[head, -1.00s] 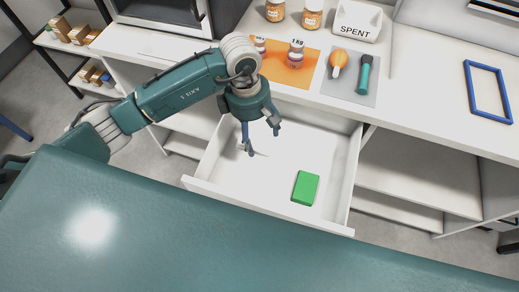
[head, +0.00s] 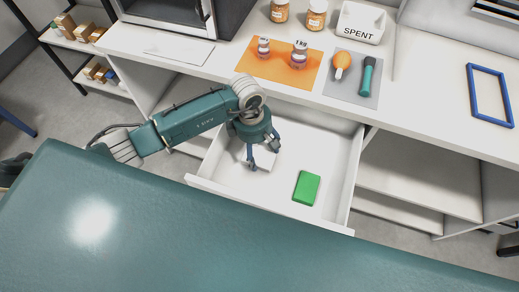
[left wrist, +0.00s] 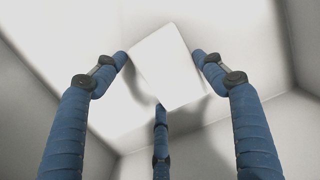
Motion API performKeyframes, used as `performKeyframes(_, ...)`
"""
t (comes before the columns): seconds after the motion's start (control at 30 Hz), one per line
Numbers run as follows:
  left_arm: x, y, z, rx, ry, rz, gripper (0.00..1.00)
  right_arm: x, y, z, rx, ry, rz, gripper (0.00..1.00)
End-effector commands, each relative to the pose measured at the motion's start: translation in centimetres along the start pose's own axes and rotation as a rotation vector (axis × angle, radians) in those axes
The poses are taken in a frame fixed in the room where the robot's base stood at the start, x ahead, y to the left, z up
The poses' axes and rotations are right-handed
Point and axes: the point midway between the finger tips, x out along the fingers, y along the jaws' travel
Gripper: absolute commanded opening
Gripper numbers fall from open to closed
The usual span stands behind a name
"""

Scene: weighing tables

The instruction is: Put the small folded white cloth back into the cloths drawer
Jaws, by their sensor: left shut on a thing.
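The small folded white cloth (head: 265,160) is in the open white drawer (head: 300,222), toward its left side. It also shows in the left wrist view as a pale rectangle (left wrist: 170,65) between the blue fingers. My left gripper (head: 263,165) reaches down into the drawer and is shut on the cloth; it also shows in the left wrist view (left wrist: 162,75). White on white makes it hard to tell whether the cloth touches the drawer floor. My right gripper is not in view.
A green block (head: 306,188) lies in the drawer, right of the cloth. On the counter above are an orange mat (head: 285,78) with small weights, a grey mat (head: 345,99) with two tools, a SPENT box (head: 361,24) and a blue frame (head: 490,95). The drawer's front middle is clear.

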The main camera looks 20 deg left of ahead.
Motion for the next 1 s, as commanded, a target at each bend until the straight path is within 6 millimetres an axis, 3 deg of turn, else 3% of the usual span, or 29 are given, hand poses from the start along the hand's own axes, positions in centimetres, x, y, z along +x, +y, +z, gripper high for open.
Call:
performKeyframes(0.1, 0.5, 0.0, -0.1, 0.0, 0.0, 0.001, 0.49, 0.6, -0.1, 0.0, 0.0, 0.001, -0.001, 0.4)
performKeyframes(0.13, 0.3, 0.0, -0.1, 0.0, 0.0, 0.001, 0.76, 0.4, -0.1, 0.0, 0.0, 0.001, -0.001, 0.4)
performKeyframes(0.2, 0.3, 0.0, -0.1, 0.0, 0.0, 0.0, 0.89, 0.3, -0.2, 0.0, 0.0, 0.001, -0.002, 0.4)
performKeyframes(0.63, -0.5, 0.1, 0.0, 0.0, 0.0, 0.002, 0.89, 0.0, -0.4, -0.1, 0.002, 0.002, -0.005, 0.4)
performKeyframes(1.0, -8.0, 0.2, -0.1, 0.001, 0.001, 0.005, 0.89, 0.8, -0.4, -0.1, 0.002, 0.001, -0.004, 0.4)
